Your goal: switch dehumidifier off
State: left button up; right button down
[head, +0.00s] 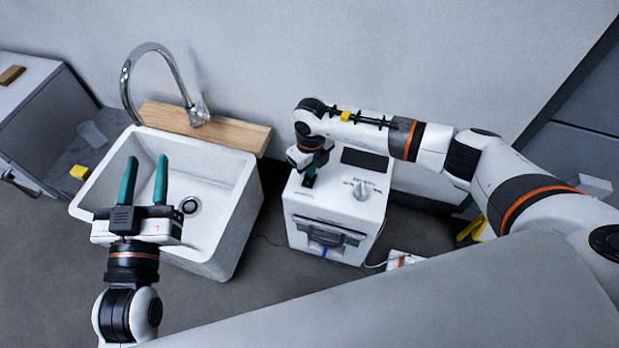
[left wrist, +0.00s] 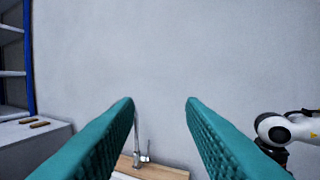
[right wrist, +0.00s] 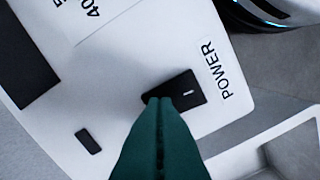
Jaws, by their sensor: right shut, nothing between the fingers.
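The dehumidifier (head: 335,208) is a white box standing on the floor right of the sink, with a dark panel and a dial on top. In the right wrist view its black power switch (right wrist: 184,92) lies beside the POWER label (right wrist: 214,70). My right gripper (head: 309,180) is over the top's left part; in the right wrist view its shut fingertips (right wrist: 158,100) are at the switch and overlap its near edge. Whether they touch it I cannot tell. My left gripper (head: 146,160) is open and empty over the sink; its fingers show in the left wrist view (left wrist: 160,102).
A white sink (head: 240,220) with a chrome faucet (head: 165,60) and wooden board (head: 240,133) stands left of the dehumidifier. A grey cabinet (head: 35,110) is at far left, with a yellow block (head: 80,172) near it. A white power strip (head: 405,260) lies at right.

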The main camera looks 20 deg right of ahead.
jog(key=shift+r+p, duration=0.4)
jog(key=shift+r, duration=0.15)
jog(key=shift+r+p, duration=0.35)
jog(key=shift+r, duration=0.1)
jog(key=shift+r+p, duration=0.35)
jog(key=shift+r, duration=0.05)
pick_arm(q)
jog(key=shift+s+a+f+g+y, duration=1.3)
jog(key=shift+s+f+g, duration=0.5)
jog(key=shift+f+g, duration=2.75)
pick_arm(e)
jog(key=shift+r+p, duration=0.4)
jog(key=shift+r, duration=0.1)
jog(key=shift+r+p, duration=0.3)
jog(key=shift+r, duration=0.1)
jog(key=shift+r+p, duration=0.7)
jog(key=shift+r, duration=0.1)
pick_arm(q)
jog(key=s+a+f+g+y, duration=0.1)
jog(key=s+a+f+g, duration=0.2)
jog(key=s+f+g, duration=0.3)
jog(key=shift+s+a+f+n+y+p, duration=0.3)
jog(key=shift+s+a+n+y, duration=0.1)
jog(key=shift+s, duration=1.8)
pick_arm(e)
jog(key=shift+r, duration=0.4)
